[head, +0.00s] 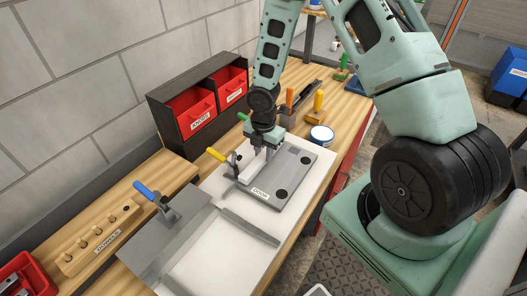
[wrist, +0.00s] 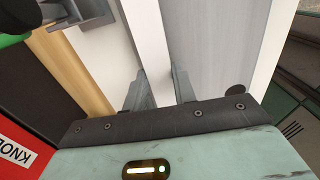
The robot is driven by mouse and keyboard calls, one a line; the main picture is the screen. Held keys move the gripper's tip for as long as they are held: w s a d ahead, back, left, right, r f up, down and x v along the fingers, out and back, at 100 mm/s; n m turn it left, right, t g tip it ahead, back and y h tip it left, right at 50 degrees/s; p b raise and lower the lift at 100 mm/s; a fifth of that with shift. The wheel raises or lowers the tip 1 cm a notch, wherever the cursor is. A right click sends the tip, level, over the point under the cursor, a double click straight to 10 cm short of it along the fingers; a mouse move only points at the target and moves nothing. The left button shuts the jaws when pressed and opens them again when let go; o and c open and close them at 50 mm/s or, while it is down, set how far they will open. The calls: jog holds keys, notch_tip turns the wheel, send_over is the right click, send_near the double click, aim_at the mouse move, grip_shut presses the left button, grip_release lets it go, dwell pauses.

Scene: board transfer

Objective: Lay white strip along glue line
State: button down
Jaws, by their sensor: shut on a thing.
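My gripper (head: 266,150) points down over the left edge of the grey door panel (head: 292,172), which is labelled DOOR. It is shut on the white strip (head: 249,170), which runs lengthwise along that edge. In the wrist view the two fingers of my gripper (wrist: 161,88) stand on either side of the white strip (wrist: 148,35), with the grey door panel (wrist: 208,45) to its right. I cannot tell whether the strip touches the panel. No glue line can be made out; the strip and fingers may hide it.
A yellow-handled clamp (head: 229,162) stands close left of the strip. A blue-handled clamp (head: 160,205) is further front-left. The black rack with red drawers (head: 192,112) is behind left. A white cup (head: 320,138) and upright-handled tools stand behind the panel. The white board (head: 212,258) is largely bare in front.

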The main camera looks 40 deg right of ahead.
aim_at(264, 155)
jog(key=shift+f+b, duration=0.3)
jog(key=shift+f, duration=0.15)
jog(key=c, duration=1.1)
grip_release()
jog(key=shift+o, duration=0.2)
jog(key=shift+r, duration=0.15)
notch_tip(264, 155, up, 17)
jog(key=shift+r, duration=0.1)
jog(key=s+a+m+b, duration=0.7)
jog(key=s+a+m, duration=0.7)
jog(key=s+a, duration=0.7)
jog(key=shift+s+y, duration=0.3)
jog(key=shift+s, duration=0.35)
